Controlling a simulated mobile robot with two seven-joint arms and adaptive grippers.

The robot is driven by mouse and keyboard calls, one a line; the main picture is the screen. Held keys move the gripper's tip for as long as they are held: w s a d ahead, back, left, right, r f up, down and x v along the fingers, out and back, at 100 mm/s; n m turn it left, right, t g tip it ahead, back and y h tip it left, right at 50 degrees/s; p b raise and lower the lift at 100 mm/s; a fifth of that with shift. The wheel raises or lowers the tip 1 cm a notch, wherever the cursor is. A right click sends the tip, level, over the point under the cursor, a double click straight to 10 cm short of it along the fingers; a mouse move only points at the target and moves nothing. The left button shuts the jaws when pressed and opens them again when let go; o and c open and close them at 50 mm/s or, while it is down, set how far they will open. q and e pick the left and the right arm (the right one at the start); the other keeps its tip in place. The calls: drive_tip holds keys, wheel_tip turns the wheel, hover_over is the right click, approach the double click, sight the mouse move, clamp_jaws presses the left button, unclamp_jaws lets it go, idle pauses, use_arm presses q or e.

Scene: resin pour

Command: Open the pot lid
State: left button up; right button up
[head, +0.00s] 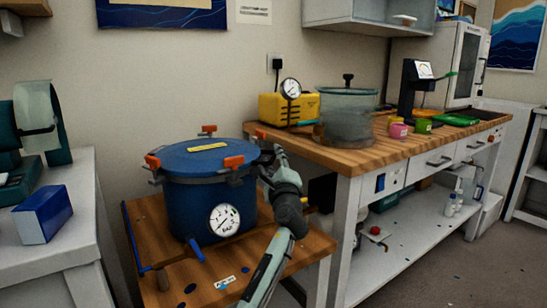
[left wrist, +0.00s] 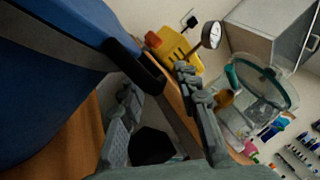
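The blue pot (head: 200,205) stands on a small wooden-topped table, with a pressure gauge (head: 224,219) on its front. Its blue lid (head: 180,160) sits flat on top, with several orange-tipped clamps (head: 233,161) around the rim. My left gripper (head: 274,158) is at the right side of the pot near the rim. In the left wrist view, my left gripper (left wrist: 157,82) has its fingers apart. A dark handle-like bar (left wrist: 135,62) on the blue pot (left wrist: 50,90) lies just beyond the fingertips; I cannot tell whether they touch it. My right gripper is not in view.
A wooden workbench (head: 365,158) behind on the right holds a yellow device (head: 275,108) with a gauge and a clear lidded vessel (head: 347,120), close to my left gripper. A grey counter (head: 75,250) with a blue box (head: 44,214) stands at the left.

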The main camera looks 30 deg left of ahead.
use_arm(q)
drive_tip(key=shift+w+a+r, duration=0.1)
drive_tip(key=shift+w+a, duration=0.2)
clamp_jaws()
